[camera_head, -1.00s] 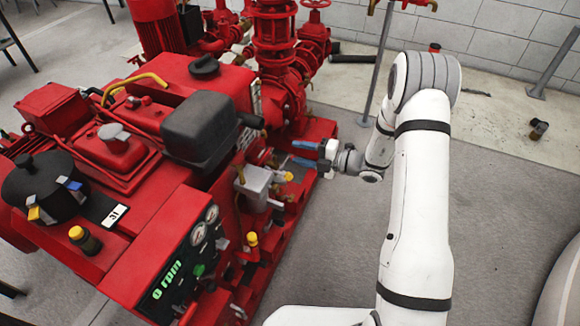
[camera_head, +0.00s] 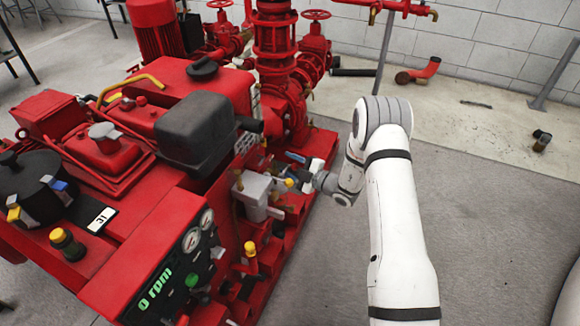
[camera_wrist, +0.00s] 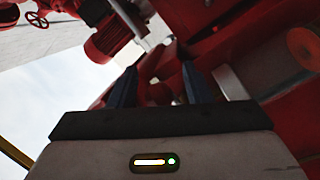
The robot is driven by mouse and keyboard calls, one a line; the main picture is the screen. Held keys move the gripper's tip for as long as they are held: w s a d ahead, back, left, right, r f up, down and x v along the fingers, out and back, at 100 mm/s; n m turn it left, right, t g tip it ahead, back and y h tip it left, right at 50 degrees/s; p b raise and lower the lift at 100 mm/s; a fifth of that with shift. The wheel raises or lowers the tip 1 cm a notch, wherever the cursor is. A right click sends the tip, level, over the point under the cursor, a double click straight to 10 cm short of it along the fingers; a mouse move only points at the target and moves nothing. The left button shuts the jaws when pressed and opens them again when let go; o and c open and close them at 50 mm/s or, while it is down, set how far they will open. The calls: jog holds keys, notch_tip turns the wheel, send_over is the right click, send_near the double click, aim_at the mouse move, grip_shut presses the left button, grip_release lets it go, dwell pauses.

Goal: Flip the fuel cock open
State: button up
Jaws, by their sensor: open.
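My gripper (camera_head: 289,165) is at the right side of the red pump engine, beside a grey box-shaped part (camera_head: 255,192). In the wrist view the two blue fingers (camera_wrist: 158,78) stand apart with nothing clearly held between them. A small yellow piece (camera_head: 289,183) shows just below the fingers, at the box's right edge; it may be the fuel cock, but it is too small to be sure. Whether the fingers touch it cannot be told. In the wrist view, red machine parts and a pale metal piece (camera_wrist: 158,37) lie beyond the fingers, blurred.
The red engine (camera_head: 150,225) with its gauge panel (camera_head: 178,270) fills the left. A black box (camera_head: 195,130) sits above the grey part. A yellow-topped red fitting (camera_head: 250,250) stands nearer. Red pipes (camera_head: 273,60) rise behind. Grey floor (camera_head: 470,215) at right is open.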

jog(key=shift+c, duration=0.2)
grip_shut()
dwell(0.3)
